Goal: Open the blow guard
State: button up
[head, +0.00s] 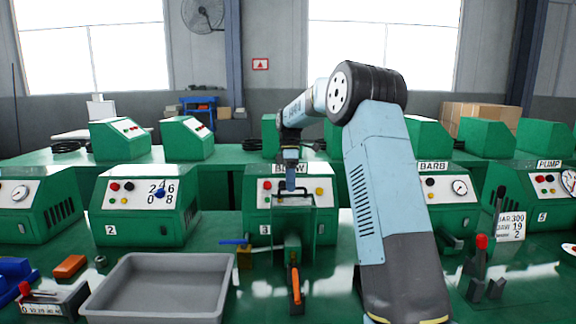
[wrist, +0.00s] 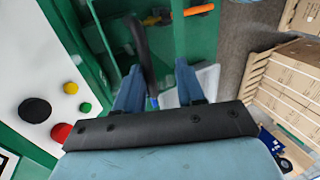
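The blow machine (head: 262,215) is the green box labelled BLOW, partly hidden by my arm. Its guard (head: 293,222), a dark-framed green panel, stands upright at the machine's front, with a dark bar (head: 292,194) at its top. My gripper (head: 291,183) points down at this bar. In the wrist view my gripper (wrist: 160,76) has its two blue fingers apart. A dark curved bar (wrist: 142,52), seemingly the guard's handle, runs between them, closer to the left finger. I cannot tell whether it touches. The guard looks closed, but its lower part is hard to make out.
An orange-handled tool (head: 296,285) stands before the guard, and a blue-handled valve (head: 240,243) is left of it. A grey tray (head: 160,262) lies at front left. Machines with buttons (head: 145,205) line both sides. A red-topped lever (head: 480,258) is at right.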

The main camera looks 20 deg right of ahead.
jog(key=v, duration=1.2)
jog(key=shift+w+r, duration=0.2)
jog(key=shift+r, duration=0.05)
jog(key=shift+c, duration=0.3)
